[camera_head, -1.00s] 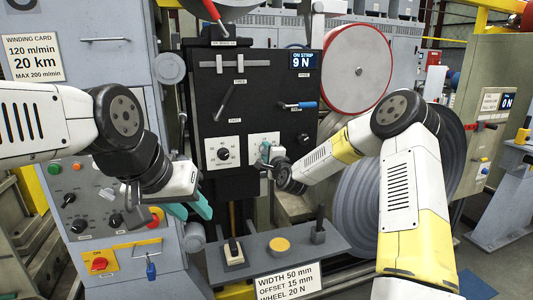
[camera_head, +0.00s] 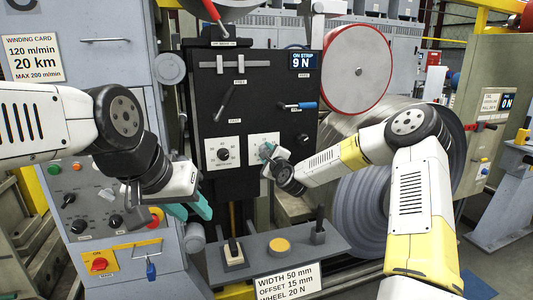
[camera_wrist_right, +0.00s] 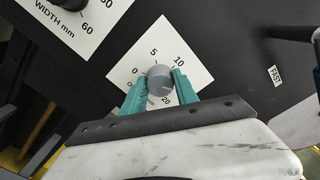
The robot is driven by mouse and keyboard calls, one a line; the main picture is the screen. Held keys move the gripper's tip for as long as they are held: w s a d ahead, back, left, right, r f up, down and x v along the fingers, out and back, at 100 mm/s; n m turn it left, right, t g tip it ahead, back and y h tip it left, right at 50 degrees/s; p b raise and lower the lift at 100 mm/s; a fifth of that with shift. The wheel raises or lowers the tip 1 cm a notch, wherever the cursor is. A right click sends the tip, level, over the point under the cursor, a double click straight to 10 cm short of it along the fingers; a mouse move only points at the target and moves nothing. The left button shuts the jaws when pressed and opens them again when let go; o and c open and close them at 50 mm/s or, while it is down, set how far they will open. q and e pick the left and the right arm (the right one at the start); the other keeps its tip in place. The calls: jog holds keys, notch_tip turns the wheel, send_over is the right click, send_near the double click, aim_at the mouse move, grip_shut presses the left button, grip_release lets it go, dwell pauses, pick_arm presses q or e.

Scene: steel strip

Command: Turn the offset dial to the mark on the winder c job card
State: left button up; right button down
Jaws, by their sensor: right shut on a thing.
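The offset dial (camera_wrist_right: 159,82) is a grey round knob on a white square scale plate with marks such as 5, 10 and 20. My right gripper (camera_wrist_right: 155,88) is shut on it, one teal finger on each side. The fingers hide part of the scale, and I cannot read the dial's pointer surely. In the head view my right gripper (camera_head: 268,155) is at the plate on the black panel. The job card (camera_head: 286,283) below reads width 50 mm, offset 15 mm, wheel 20 N. My left gripper (camera_head: 191,209) is open and empty, left of the panel.
The width dial (camera_head: 223,154) is just left of the offset dial. A blue-handled lever (camera_head: 300,105) is above it at right. A grey shelf (camera_head: 255,262) with a yellow button (camera_head: 279,245) juts out below. A large grey coil (camera_head: 365,215) stands behind my right arm.

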jog(key=c, duration=0.9)
grip_release()
jog(key=shift+c, duration=0.2)
jog(key=v, duration=0.7)
jog(key=shift+s+d, duration=0.15)
jog(key=shift+s, duration=0.2)
